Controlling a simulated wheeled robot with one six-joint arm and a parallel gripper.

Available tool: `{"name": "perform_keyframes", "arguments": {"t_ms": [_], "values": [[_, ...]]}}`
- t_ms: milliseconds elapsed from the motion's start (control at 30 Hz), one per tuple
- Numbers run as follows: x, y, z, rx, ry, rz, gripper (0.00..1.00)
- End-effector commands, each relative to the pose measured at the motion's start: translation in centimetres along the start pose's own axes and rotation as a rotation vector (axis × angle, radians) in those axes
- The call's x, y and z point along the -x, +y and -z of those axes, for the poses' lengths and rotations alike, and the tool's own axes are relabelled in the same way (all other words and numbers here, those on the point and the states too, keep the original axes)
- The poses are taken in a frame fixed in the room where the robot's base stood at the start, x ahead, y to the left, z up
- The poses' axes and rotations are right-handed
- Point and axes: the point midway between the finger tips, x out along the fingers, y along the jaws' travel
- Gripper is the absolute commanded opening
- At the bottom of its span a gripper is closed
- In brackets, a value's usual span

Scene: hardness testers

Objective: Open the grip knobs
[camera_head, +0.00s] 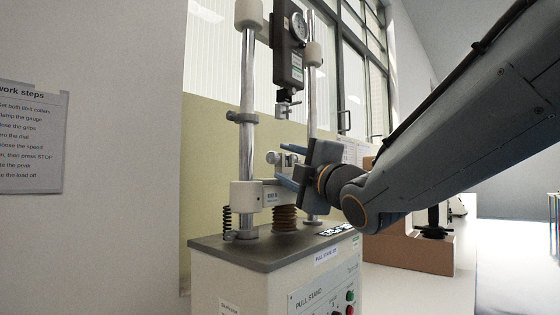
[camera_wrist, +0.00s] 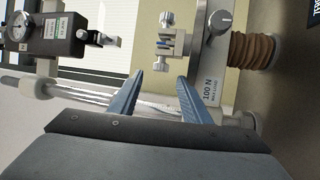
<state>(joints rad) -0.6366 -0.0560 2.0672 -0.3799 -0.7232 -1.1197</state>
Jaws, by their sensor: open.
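The lower grip (camera_head: 284,158) of the pull stand sits on the crosshead, with small silver knobs at its sides. In the wrist view the lower grip (camera_wrist: 168,45) lies just beyond my fingertips, with a knob facing them. The upper grip (camera_head: 286,103) hangs under the dark force gauge (camera_head: 289,45); it also shows in the wrist view (camera_wrist: 97,37). My gripper (camera_head: 284,173) has blue fingers and is in front of the crosshead beside the lower grip. In the wrist view my gripper (camera_wrist: 159,76) is open, with nothing between its fingers. Its dark body partly hides the crosshead.
Two chrome columns (camera_head: 247,100) flank the grips; the left carries a collar (camera_head: 242,117). A grey knob (camera_wrist: 220,22) and a 100 N label (camera_wrist: 209,90) are on the crosshead. The stand's base (camera_head: 215,270) has buttons. Brown boxes (camera_head: 400,250) stand at right.

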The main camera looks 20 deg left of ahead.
Motion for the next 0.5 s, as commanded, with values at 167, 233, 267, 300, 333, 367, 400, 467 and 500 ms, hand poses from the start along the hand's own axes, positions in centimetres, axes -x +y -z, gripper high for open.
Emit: {"name": "perform_keyframes", "arguments": {"t_ms": [167, 233, 267, 300, 333, 367, 400, 467, 500], "values": [[-0.4, 0.8, 0.3, 0.015, -0.002, 0.036, 0.43], [-0.6, 1.0, 0.3, 0.024, -0.002, 0.054, 0.43], [-0.7, 1.1, 0.3, 0.027, -0.003, 0.061, 0.43], [-0.7, 1.2, 0.3, 0.031, -0.003, 0.071, 0.43], [-0.8, 1.2, 0.4, 0.035, -0.003, 0.079, 0.43], [-0.8, 1.2, 0.4, 0.038, -0.003, 0.087, 0.43], [-0.9, 1.3, 0.4, 0.044, -0.003, 0.098, 0.43], [-1.0, 1.4, 0.4, 0.051, -0.003, 0.113, 0.43], [-1.1, 1.5, 0.5, 0.055, -0.004, 0.124, 0.43]]}}
